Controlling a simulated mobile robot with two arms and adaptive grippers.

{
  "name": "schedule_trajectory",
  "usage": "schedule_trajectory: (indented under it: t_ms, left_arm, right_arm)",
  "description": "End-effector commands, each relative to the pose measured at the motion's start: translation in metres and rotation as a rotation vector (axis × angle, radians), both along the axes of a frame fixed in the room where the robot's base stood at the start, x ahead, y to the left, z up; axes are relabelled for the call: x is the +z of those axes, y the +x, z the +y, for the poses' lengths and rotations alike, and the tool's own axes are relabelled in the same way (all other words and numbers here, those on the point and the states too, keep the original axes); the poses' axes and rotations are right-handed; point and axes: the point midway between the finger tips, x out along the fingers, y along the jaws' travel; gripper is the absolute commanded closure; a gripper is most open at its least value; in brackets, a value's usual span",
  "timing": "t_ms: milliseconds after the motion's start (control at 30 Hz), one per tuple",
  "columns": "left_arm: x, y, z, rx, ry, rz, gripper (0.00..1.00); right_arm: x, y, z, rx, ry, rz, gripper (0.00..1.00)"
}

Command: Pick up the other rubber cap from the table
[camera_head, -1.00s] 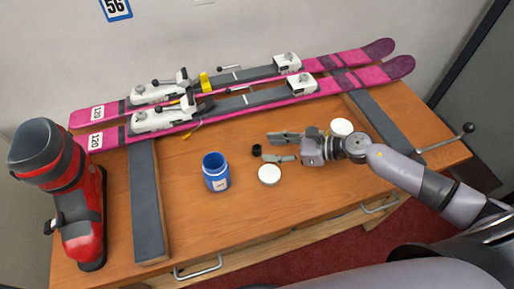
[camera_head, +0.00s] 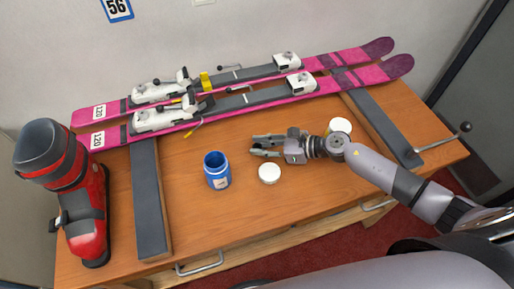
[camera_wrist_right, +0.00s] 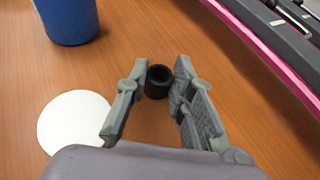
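The black rubber cap (camera_wrist_right: 158,82), a small hollow cylinder, stands between the fingertips of my right gripper (camera_wrist_right: 159,76) in the right wrist view, with a finger close against each side. In the head view the right gripper (camera_head: 253,145) is low over the table, right of the blue jar, with its fingers pointing left; the cap is hard to make out there. The gripper looks closed on the cap, and no lift off the table is visible. My left gripper is not in view, and no second rubber cap can be made out.
The open blue jar (camera_head: 217,171) and a white lid (camera_head: 269,173) stand near the gripper. Another white round (camera_head: 341,125) is partly behind my right arm. Pink skis (camera_head: 243,105) lie behind; a red boot (camera_head: 82,205) stands left. The front middle of the table (camera_head: 310,190) is clear.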

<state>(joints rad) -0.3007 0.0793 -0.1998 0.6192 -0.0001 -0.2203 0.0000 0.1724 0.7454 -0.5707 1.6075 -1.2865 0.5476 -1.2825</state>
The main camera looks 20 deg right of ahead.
Motion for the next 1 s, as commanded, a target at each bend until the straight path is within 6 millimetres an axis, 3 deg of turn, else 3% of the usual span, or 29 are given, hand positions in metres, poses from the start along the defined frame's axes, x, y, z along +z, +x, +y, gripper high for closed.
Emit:
schedule_trajectory:
  t_ms: [200, 467, 633, 767, 1000]
  left_arm:
    - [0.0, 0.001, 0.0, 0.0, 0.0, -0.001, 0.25]
    - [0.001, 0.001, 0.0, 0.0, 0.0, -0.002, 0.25]
    - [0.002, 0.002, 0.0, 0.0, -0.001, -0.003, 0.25]
    - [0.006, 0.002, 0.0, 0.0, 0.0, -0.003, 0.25]
    - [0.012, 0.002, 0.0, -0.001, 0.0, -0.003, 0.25]
  right_arm:
    - [0.0, 0.0, 0.0, 0.0, 0.0, 0.0, 0.93]
    - [0.002, 0.0, 0.0, 0.0, -0.001, -0.001, 0.93]
    - [0.015, 0.0, 0.0, 0.002, -0.001, -0.004, 0.93]
    - [0.038, 0.0, 0.0, 0.003, -0.003, -0.007, 0.93]
    - [0.105, 0.001, -0.001, 0.003, -0.005, -0.009, 0.93]
